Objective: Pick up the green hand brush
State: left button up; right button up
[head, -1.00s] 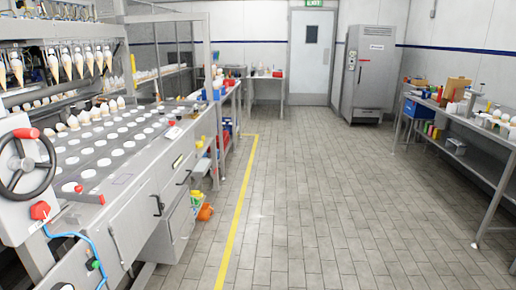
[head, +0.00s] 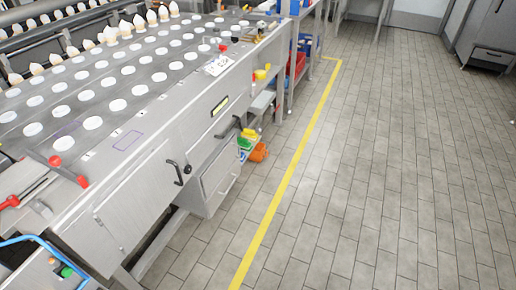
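A small green item (head: 244,143) shows low beside the machine's cabinet, close to a yellow item (head: 250,133) and an orange item (head: 258,153). It may be the green hand brush, but it is too small and partly hidden for me to tell its shape. I cannot tell whether it hangs or rests on something. Neither of my grippers is in the head view.
The long steel cone machine (head: 150,90), with rows of white round openings, fills the left. A yellow floor line (head: 290,175) runs beside it. The tiled floor (head: 390,180) to the right is clear. Red and blue bins (head: 296,63) stand beyond the machine.

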aim_at(243, 143)
jog(key=i+l+u, duration=0.25)
jog(key=u, duration=0.5)
jog(key=j+u, duration=0.1)
jog(key=u, duration=0.9)
jog(key=j+u, duration=0.15)
jog(key=u, duration=0.8)
jog(key=j+u, duration=0.1)
jog(key=u, duration=0.4)
jog(key=z, duration=2.55)
jog(key=l+u, duration=0.1)
jog(key=u, duration=0.4)
jog(key=i+l+u, duration=0.25)
jog(key=l, duration=0.2)
jog(key=l+u, duration=0.25)
jog(key=l, duration=0.2)
jog(key=i+l+u, duration=0.1)
jog(key=l+u, duration=0.15)
jog(key=l, duration=0.25)
